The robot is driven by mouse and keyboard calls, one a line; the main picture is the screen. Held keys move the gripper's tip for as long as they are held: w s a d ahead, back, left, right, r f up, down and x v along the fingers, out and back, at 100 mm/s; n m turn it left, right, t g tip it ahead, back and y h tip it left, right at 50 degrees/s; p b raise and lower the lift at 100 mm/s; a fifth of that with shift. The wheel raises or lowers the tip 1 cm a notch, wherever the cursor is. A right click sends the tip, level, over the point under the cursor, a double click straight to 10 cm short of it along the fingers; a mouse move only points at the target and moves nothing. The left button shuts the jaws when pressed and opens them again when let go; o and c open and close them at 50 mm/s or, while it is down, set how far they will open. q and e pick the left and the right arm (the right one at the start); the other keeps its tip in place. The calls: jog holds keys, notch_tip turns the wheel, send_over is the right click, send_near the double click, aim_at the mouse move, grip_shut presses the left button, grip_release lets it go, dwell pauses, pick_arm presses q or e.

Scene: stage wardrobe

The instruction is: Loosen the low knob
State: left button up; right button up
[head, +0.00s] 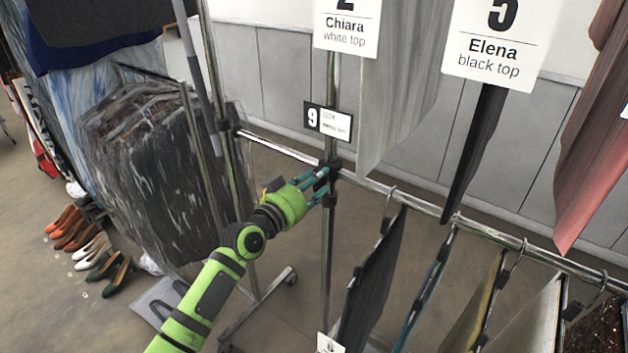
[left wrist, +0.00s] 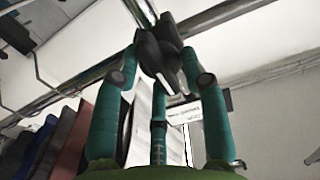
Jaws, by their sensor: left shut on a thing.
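The low knob is on a black clamp (head: 334,164) where the upright chrome post meets the lower cross rail. The knob is mostly hidden by my fingers in the head view. In the left wrist view the dark knob (left wrist: 158,52) sits between the teal fingers, below the chrome rail. My left gripper (head: 320,184) reaches it from the lower left, and its fingers are closed around it. It also shows in the left wrist view (left wrist: 161,80). My right gripper is in neither view.
A black number 9 tag (head: 327,121) hangs just above the clamp. Garments on hangers (head: 372,275) hang from the lower rail (head: 450,213) to the right. A plastic-covered dark bundle (head: 150,165) stands left of my arm. Shoes (head: 90,250) line the floor at the far left.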

pick_arm(q)
jog(key=shift+w+a+r+n, duration=0.1)
jog(key=shift+a+r+n, duration=0.05)
jog(key=shift+r+n, duration=0.2)
jog(key=shift+w+a+f+n+p, duration=0.1)
jog(key=shift+n+p, duration=0.15)
jog(key=shift+n, duration=2.65)
jog(key=shift+w+a+f+n+p, duration=0.1)
jog(key=shift+n+p, duration=0.1)
jog(key=shift+n, duration=2.65)
jog(key=shift+a+n+p, duration=0.1)
jog(key=shift+n+p, duration=0.15)
jog(key=shift+n, duration=2.65)
jog(key=shift+f, duration=0.1)
jog(key=o, duration=1.1)
jog(key=shift+w+a+f, duration=0.1)
jog(key=shift+f, duration=0.1)
